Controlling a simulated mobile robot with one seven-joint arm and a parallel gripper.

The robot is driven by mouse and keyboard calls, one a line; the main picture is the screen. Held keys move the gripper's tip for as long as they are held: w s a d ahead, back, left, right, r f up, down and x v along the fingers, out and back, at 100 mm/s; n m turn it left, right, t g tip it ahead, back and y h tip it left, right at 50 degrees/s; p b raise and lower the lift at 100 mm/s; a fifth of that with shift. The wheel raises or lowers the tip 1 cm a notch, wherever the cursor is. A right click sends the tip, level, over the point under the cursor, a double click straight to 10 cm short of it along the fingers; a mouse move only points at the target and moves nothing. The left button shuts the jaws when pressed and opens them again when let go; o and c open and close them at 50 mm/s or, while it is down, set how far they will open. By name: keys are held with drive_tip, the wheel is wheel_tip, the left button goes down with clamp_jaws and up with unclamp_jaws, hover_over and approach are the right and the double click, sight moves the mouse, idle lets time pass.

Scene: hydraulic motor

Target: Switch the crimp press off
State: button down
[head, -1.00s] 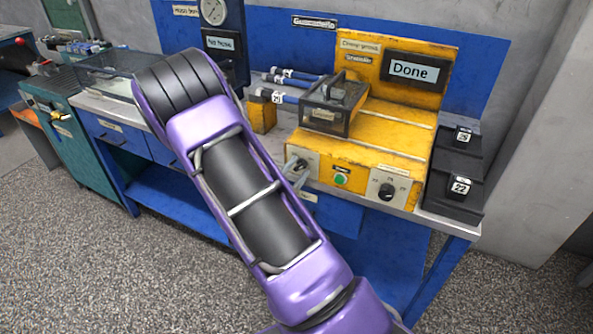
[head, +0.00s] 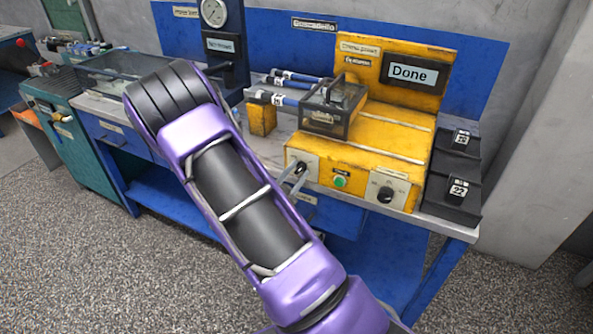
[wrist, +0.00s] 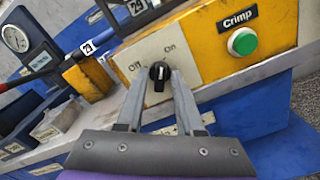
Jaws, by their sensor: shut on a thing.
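The yellow crimp press (head: 385,135) stands on the workbench, with its screen (head: 413,73) reading "Done". On its front left is a pale plate with a black rotary switch (wrist: 159,75), marked "Off" to the left and "On" at upper right. In the wrist view its knob stands roughly upright in the picture; I cannot tell which mark it points to. My gripper (wrist: 158,80) is shut on this knob, one finger on each side. In the head view, my gripper (head: 299,172) is small at the plate and partly covers the switch.
A green "Crimp" button (wrist: 242,41) sits right of the switch, and a second black dial (head: 385,194) further right. A clear guard (head: 325,118) stands on the press, with hoses (head: 285,98) at its left. A black tray (head: 440,205) is at the bench's right end.

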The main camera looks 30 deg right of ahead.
drive_tip(key=n+p, duration=0.2)
drive_tip(key=n, duration=0.2)
drive_tip(key=shift+r+n+p, duration=0.15)
drive_tip(key=shift+n+p, duration=0.15)
drive_tip(key=shift+p, duration=0.05)
drive_tip(key=n+p, duration=0.2)
drive_tip(key=n, duration=0.1)
drive_tip(key=shift+n, duration=0.4)
drive_tip(key=n+p, duration=0.3)
drive_tip(key=n, duration=0.1)
drive_tip(key=shift+n+p, duration=0.85)
drive_tip(key=shift+n, duration=0.65)
drive_tip(key=shift+s+f, duration=0.1)
drive_tip(key=shift+f, duration=0.1)
drive_tip(key=c, duration=0.9)
unclamp_jaws()
drive_tip(key=shift+o, duration=0.2)
drive_tip(key=v, duration=1.7)
